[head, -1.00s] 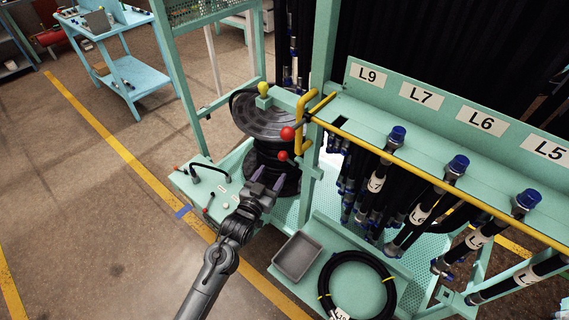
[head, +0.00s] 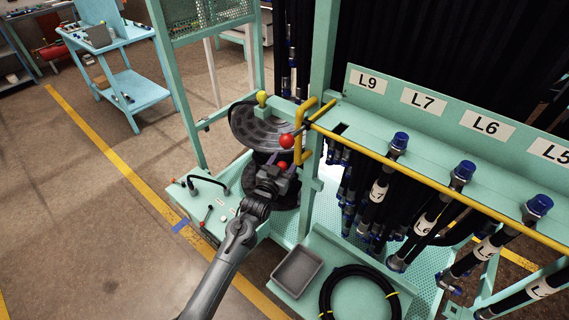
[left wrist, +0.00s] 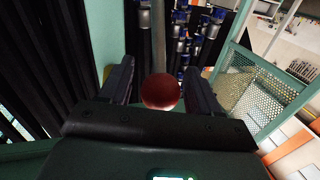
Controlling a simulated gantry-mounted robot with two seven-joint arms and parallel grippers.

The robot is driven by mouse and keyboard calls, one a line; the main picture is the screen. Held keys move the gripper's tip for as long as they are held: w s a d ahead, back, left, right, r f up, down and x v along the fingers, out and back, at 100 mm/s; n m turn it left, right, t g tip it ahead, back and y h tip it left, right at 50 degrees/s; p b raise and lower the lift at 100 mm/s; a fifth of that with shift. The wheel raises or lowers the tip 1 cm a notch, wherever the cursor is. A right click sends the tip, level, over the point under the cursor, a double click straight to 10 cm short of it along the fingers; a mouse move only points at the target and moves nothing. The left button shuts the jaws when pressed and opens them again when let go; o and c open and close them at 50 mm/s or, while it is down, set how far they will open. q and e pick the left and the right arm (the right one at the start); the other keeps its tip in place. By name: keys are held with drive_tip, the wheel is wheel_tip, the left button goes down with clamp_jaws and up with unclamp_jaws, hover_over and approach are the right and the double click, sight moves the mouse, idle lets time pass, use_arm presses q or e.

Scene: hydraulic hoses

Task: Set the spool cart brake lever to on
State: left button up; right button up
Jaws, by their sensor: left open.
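The spool cart (head: 234,165) stands at centre with a dark round spool (head: 256,126). Two red ball knobs show by its right post: an upper knob (head: 286,141) and a lower knob (head: 282,165). No label shows which belongs to the brake lever. My left gripper (head: 279,172) is open at the lower knob and partly covers it. In the left wrist view, a dark red ball knob (left wrist: 160,91) sits between my open left fingers (left wrist: 160,84), with visible gaps at both sides. A grey rod shows beyond it. My right gripper is not in view.
A yellow bent rail (head: 304,150) is close right of the knobs. A hose rack (head: 430,140) with hanging hoses fills the right. A grey tray (head: 297,271) and coiled hose (head: 325,300) lie in front. Open floor (head: 100,240) is at left.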

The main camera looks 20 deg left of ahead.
use_arm(q)
drive_tip(key=shift+w, duration=0.1)
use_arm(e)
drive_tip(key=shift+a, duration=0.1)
use_arm(q)
clamp_jaws()
idle(0.3)
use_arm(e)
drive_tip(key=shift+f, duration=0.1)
